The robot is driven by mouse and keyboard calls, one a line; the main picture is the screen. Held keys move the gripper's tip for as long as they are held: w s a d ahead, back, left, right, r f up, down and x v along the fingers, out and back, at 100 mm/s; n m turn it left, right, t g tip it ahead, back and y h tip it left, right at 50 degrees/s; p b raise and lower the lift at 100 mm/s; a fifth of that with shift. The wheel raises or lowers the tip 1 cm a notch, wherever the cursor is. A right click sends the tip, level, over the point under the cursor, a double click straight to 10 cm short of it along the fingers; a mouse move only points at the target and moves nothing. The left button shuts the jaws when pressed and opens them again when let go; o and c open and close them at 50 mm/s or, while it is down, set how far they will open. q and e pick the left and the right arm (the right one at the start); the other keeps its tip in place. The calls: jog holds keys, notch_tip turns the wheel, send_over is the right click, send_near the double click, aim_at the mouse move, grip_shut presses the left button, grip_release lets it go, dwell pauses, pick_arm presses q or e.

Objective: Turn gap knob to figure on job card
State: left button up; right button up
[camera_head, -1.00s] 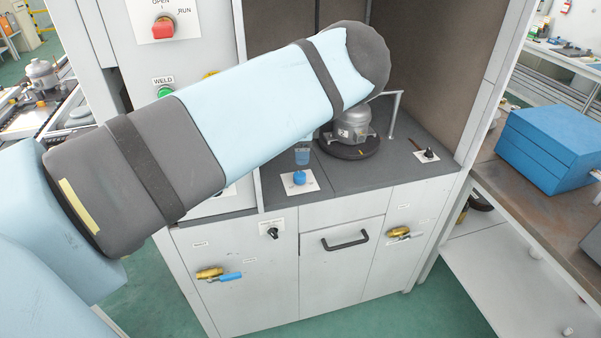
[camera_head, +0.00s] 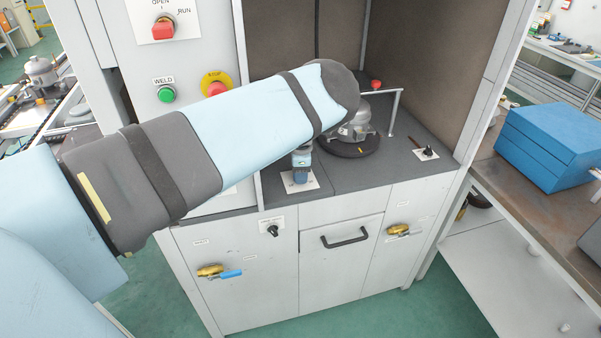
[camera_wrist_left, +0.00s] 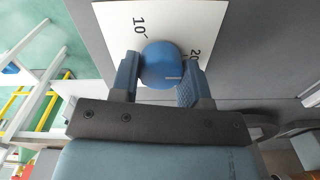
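The blue gap knob (camera_wrist_left: 161,64) sits on a white scale plate (camera_wrist_left: 112,20) in the left wrist view, with figures 10 and 20 showing. A pale pointer line on the knob points right in that view; the right finger partly covers the 20. My left gripper (camera_wrist_left: 162,70) has one finger on each side of the knob, very close to it; I cannot tell whether they press on it. In the head view my left gripper (camera_head: 301,165) is low over the plate (camera_head: 314,184) and hides most of the knob. My right gripper and a readable job card are not in view.
A compressor (camera_head: 356,128) stands on a dark round base behind my left gripper. A black switch (camera_head: 427,152) is at the right of the bench top. A green WELD button (camera_head: 166,94) and red stop button (camera_head: 216,86) are on the left panel. A handrail (camera_head: 394,110) rises behind.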

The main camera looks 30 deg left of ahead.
pick_arm(q)
jog(key=c, duration=0.4)
jog(key=shift+o, duration=0.2)
jog(key=m, duration=0.6)
jog(key=shift+s+p, duration=0.1)
jog(key=shift+p, duration=0.2)
jog(key=m+p, duration=0.1)
jog(key=m, duration=0.4)
jog(key=shift+m, duration=0.4)
jog(key=m+p, duration=0.2)
jog(key=m, duration=0.4)
jog(key=shift+s, duration=0.15)
jog(key=m+p, duration=0.2)
jog(key=m, duration=0.2)
jog(key=shift+a+m+p, duration=0.1)
jog(key=shift+m+p, duration=0.35)
jog(key=shift+m, duration=0.55)
